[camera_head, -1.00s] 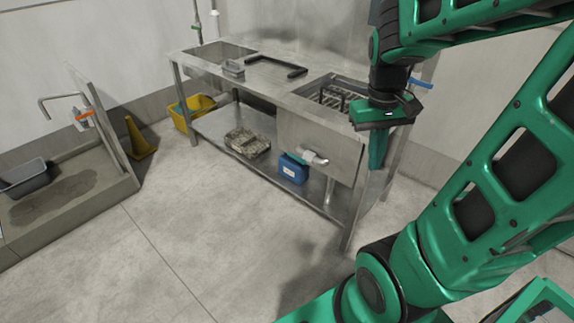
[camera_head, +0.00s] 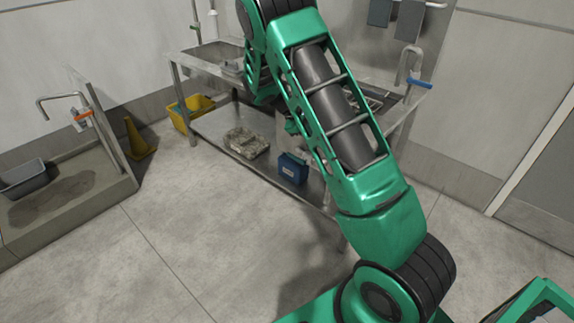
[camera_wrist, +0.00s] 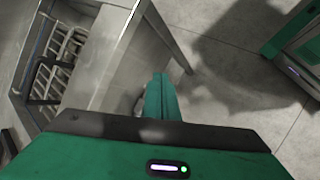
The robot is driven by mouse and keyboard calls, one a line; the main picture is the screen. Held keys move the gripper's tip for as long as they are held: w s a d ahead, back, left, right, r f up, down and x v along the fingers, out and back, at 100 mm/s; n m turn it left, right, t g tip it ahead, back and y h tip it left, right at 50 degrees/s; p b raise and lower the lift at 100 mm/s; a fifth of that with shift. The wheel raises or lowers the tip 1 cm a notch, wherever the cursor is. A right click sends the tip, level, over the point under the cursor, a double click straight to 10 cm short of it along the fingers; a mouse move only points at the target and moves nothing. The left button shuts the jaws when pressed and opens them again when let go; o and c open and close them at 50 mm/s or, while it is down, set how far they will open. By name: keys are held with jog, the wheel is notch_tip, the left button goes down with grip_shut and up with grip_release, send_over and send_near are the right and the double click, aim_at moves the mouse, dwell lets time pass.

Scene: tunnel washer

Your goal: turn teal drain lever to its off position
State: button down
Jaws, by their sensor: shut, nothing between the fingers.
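The teal drain lever cannot be made out now; in the head view my arm covers most of the sink's front, where the drain fitting is. In the wrist view a pale piece, possibly the drain pipe (camera_wrist: 138,104), shows just left of my fingers, partly hidden by them. My gripper (camera_wrist: 161,78) is shut and empty, its green fingers close beside the steel sink's front panel (camera_wrist: 97,70). I cannot tell whether the fingers touch anything.
The steel sink table (camera_head: 190,58) has a lower shelf with a blue container (camera_head: 292,170) and a grey mottled block (camera_head: 246,142). A blue-handled tap (camera_head: 419,83) is at its right end. A yellow bin (camera_head: 192,110) stands left. The floor in front is clear.

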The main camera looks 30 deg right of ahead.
jog(key=w+a+f+n+t+h, duration=0.2)
jog(key=w+a+f+n+h, duration=0.15)
jog(key=w+f+n, duration=0.55)
jog(key=n+t+h, duration=0.2)
jog(key=n+t, duration=0.2)
jog(key=n, duration=0.2)
send_near(295, 158)
jog(key=w+a+f, duration=0.1)
jog(key=a+f, duration=0.2)
jog(key=f, duration=0.4)
jog(key=w+r+x, duration=0.1)
jog(key=x, duration=0.9)
jog(key=shift+s+r, duration=0.15)
jog(key=shift+r, duration=0.75)
jog(key=shift+s+r, duration=0.1)
jog(key=shift+r, duration=0.75)
jog(key=shift+a, duration=0.15)
